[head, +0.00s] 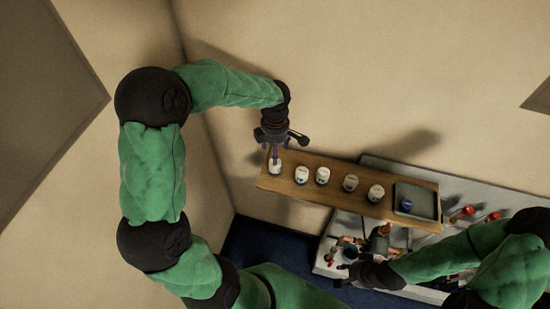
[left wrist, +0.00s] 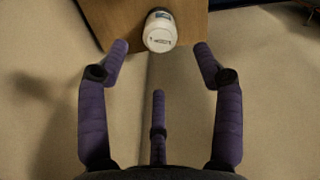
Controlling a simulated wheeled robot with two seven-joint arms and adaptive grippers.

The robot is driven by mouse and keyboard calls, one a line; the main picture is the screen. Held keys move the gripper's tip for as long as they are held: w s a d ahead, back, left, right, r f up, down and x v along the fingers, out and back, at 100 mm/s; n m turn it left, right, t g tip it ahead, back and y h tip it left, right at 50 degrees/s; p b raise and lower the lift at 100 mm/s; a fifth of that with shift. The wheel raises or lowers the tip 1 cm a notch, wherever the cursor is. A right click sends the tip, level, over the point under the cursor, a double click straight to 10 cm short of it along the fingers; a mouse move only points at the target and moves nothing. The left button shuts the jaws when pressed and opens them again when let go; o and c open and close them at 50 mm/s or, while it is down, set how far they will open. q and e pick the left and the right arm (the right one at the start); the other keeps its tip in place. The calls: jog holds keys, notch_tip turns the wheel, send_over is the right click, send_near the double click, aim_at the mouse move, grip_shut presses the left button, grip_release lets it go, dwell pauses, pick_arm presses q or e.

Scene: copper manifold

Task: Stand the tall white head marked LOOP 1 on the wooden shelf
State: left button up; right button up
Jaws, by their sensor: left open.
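A white head (head: 275,167) stands at the left end of the wooden shelf (head: 336,205). In the left wrist view the same white head (left wrist: 160,33) stands near the shelf's (left wrist: 115,18) edge; its dark top marking is too small to read. My left gripper (head: 276,153) is just above this head, and its fingers partly cover it. In the left wrist view my left gripper (left wrist: 160,50) is open and empty, its fingers spread to either side of the head, apart from it. My right gripper (head: 342,273) is low, by the pipework; its fingers are too small to judge.
Several other white heads (head: 323,175) stand in a row along the shelf. A grey tray (head: 425,203) with a blue-topped item (head: 406,205) is at its right end. Below are copper pipes and red-capped valves (head: 469,210) on a pale panel (head: 455,187). The wall is close behind the shelf.

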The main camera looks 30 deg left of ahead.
pick_arm(q)
notch_tip(320, 180, up, 3)
jog(key=shift+r, duration=0.2)
jog(key=shift+o, duration=0.7)
dwell(0.8)
